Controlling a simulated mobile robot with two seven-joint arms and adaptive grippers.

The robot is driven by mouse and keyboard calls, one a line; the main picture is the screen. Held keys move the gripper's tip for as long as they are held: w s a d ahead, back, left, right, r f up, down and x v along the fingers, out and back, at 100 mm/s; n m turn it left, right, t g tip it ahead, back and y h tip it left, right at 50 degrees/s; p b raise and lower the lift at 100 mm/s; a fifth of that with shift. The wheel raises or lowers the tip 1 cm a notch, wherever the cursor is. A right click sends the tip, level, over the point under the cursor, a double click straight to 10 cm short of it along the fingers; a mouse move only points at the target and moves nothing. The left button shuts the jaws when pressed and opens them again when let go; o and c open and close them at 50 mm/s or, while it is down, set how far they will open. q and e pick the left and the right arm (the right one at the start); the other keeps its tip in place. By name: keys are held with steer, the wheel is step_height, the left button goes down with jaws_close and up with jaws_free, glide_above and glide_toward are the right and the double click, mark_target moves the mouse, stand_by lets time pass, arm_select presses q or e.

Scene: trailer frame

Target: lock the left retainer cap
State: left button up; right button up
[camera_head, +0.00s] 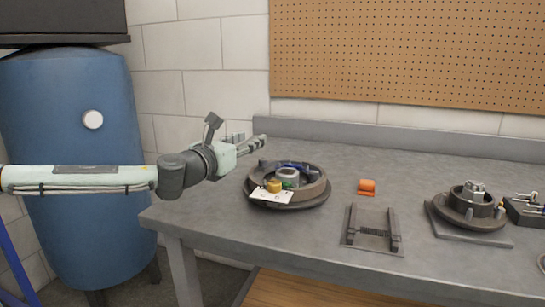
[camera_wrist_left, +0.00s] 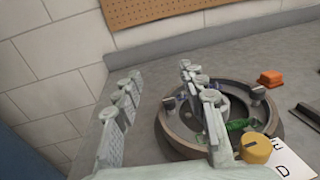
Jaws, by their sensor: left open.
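A round brown drum assembly (camera_head: 318,190) sits on the workbench; it also shows in the left wrist view (camera_wrist_left: 180,143). A yellow cap (camera_head: 274,185) stands at its front left. In the left wrist view this yellow cap (camera_wrist_left: 258,149) has a dark slot on top. A grey cap (camera_wrist_left: 258,93) is on the drum's far right side. I cannot tell which is the left retainer cap. My left gripper (camera_head: 252,143) is open and empty, behind and left of the drum. In the left wrist view my left gripper (camera_wrist_left: 158,85) partly hides the drum. My right gripper is not in view.
A white lettered card (camera_head: 271,197) lies by the yellow cap. An orange part (camera_head: 367,187), a dark bracket (camera_head: 374,228) and a second hub assembly (camera_head: 470,205) are to the right. A blue tank (camera_head: 70,160) stands left of the workbench (camera_head: 210,213). A pegboard (camera_head: 410,50) is behind.

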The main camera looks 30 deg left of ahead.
mark_target(260, 161)
arm_select(q)
steer(key=f, duration=0.3)
steer(key=shift+s+f, duration=0.35)
steer(key=shift+f, duration=0.05)
step_height(260, 161, down, 4)
steer(key=shift+w+f+b, duration=0.1)
steer(key=shift+f+b, duration=0.1)
steer(key=shift+b, duration=0.2)
steer(key=shift+w+a+r+p, duration=0.2)
steer(key=shift+w+r+p, duration=0.15)
steer(key=shift+w+r, duration=0.1)
steer(key=w+p, duration=0.1)
steer(key=w, duration=0.4)
steer(key=shift+w+f, duration=0.1)
steer(key=shift+w, duration=0.1)
steer(key=shift+w+f+p, duration=0.1)
steer(key=shift+w+p, duration=0.25)
steer(key=shift+w, duration=0.25)
steer(key=shift+a, duration=0.1)
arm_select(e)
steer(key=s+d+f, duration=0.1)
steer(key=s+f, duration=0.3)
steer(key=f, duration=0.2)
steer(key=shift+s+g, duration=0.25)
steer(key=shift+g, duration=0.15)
arm_select(q)
steer(key=shift+c, duration=0.3)
jaws_close()
